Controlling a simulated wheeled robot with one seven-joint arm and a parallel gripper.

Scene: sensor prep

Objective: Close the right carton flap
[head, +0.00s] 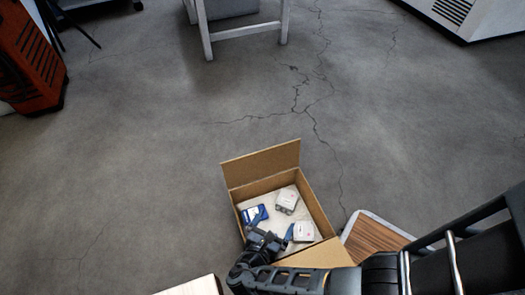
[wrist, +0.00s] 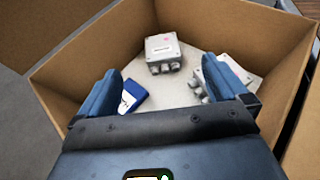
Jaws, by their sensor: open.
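An open brown carton (head: 321,213) stands in the lower middle of the head view; its inside wall fills much of the wrist view (wrist: 270,40). One flap (head: 262,163) stands up and outward at its far side. Another flap (head: 318,254) lies folded outward at the near right, partly hidden by my arm; it also shows at the wrist view's right edge (wrist: 304,145). My gripper (wrist: 160,72) is open and empty over the carton's near side, with blue fingers. Inside are two grey sensor boxes (wrist: 163,52) (wrist: 236,74) and a blue item (wrist: 133,97).
A wood-topped surface with a pale rim (head: 372,240) is close to the carton's right. A pale surface (head: 192,287) shows at the bottom edge. A white-legged table (head: 205,38), a red cabinet (head: 28,65) and a white unit (head: 480,15) stand farther back. Floor between is clear.

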